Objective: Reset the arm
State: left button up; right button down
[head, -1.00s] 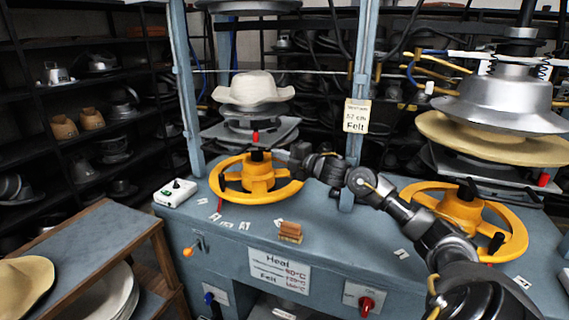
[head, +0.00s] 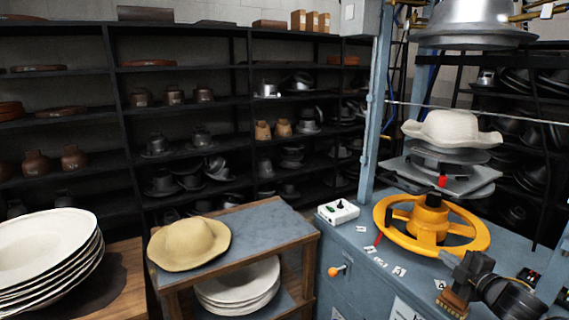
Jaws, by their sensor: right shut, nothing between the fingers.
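My right gripper (head: 458,264) is at the lower right of the view, in front of the press, close to the lower right rim of the yellow handwheel (head: 428,224). It is shut and empty. I cannot tell whether it touches the rim. The forearm comes in from the lower right corner. My left gripper is not in view. A white felt hat (head: 452,129) sits on the press under the raised metal upper die (head: 474,22). A tan hat (head: 188,243) lies on the side table (head: 270,222) at lower middle.
A small brown brush or block (head: 452,303) lies on the blue bench just below the gripper. White plates or blanks (head: 45,245) are stacked at far left. Dark shelves (head: 180,105) fill the back.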

jog(key=s+a+f+m+g+h, duration=0.1)
jog(key=s+a+f+m+g, duration=0.25)
jog(key=s+a+f, duration=0.4)
jog(key=s+a+f+m+g+h, duration=0.2)
jog(key=s+a+f+m, duration=0.3)
jog(key=s+f, duration=0.55)
jog(key=s+a+f+m+g, duration=0.2)
jog(key=s+a, duration=0.1)
jog(key=s, duration=0.3)
jog(key=s+a+f+m+g+y, duration=0.1)
jog(key=s+a+f+m+g, duration=0.15)
jog(key=s, duration=0.35)
jog(key=s+a+f+m+g, duration=0.1)
jog(key=s+a+g, duration=0.1)
jog(key=s+a, duration=0.3)
jog(key=s+d+f+g, duration=0.1)
jog(key=s+f+g, duration=0.15)
jog(key=f, duration=2.45)
jog(key=s+d+f, duration=0.3)
jog(key=s+f, duration=1.2)
jog(key=s, duration=0.1)
jog(key=shift+s, duration=0.4)
